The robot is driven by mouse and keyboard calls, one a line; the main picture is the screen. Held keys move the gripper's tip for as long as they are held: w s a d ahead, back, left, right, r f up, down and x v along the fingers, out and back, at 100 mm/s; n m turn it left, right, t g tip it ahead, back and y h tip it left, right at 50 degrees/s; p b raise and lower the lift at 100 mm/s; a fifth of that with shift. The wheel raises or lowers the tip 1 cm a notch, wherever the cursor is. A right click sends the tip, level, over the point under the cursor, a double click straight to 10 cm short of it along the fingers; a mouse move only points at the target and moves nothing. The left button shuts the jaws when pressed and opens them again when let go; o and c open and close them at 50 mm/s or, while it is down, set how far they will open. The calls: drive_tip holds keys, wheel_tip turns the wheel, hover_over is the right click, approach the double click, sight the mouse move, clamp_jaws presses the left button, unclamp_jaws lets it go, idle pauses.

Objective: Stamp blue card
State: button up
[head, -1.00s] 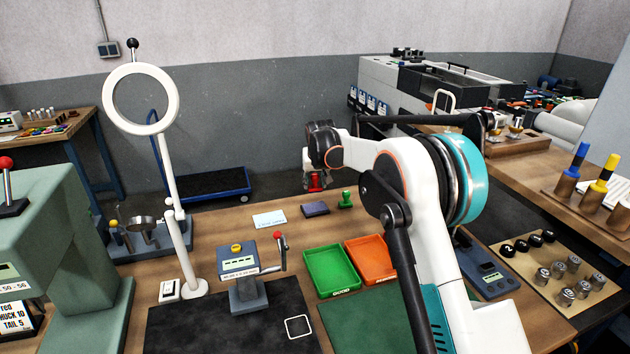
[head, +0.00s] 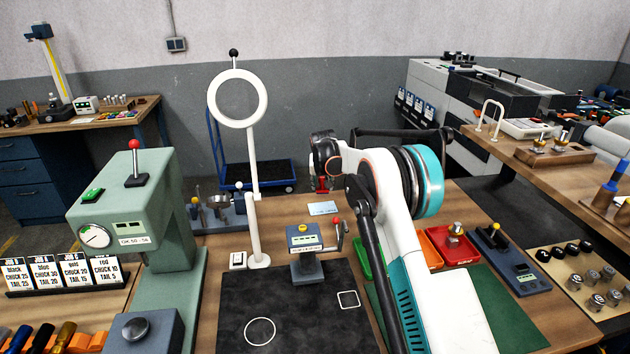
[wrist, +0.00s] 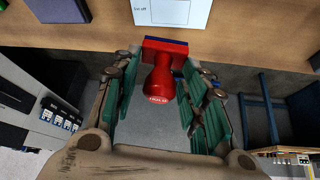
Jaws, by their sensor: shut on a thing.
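My gripper (wrist: 163,105) is shut on a red stamp (wrist: 160,75), its handle between the green-padded fingers. In the head view the gripper (head: 322,170) is seen behind my arm, with the red stamp (head: 322,185) below it. The pale blue card (head: 322,208) lies flat on the wooden bench, below the stamp in the picture. In the wrist view the card (wrist: 172,13) is cut by the top edge, just beyond the stamp's base. I see a gap of bare bench there. A dark purple pad (wrist: 62,9) lies left of the card; my arm hides it in the head view.
A white ring lamp (head: 238,98) stands left of the card. A small grey device with a crank (head: 305,240) stands in front of it. A green tray (head: 368,255) and an orange-red tray (head: 436,262) are partly behind my arm. A black mat (head: 300,300) lies in front.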

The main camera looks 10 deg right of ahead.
sight(322, 193)
drive_tip(key=shift+f+b, duration=1.05)
drive_tip(key=shift+f, duration=1.7)
drive_tip(key=shift+f+b, duration=0.35)
drive_tip(key=shift+f, duration=0.15)
drive_tip(key=shift+r+p, duration=1.45)
drive_tip(key=shift+r, duration=2.05)
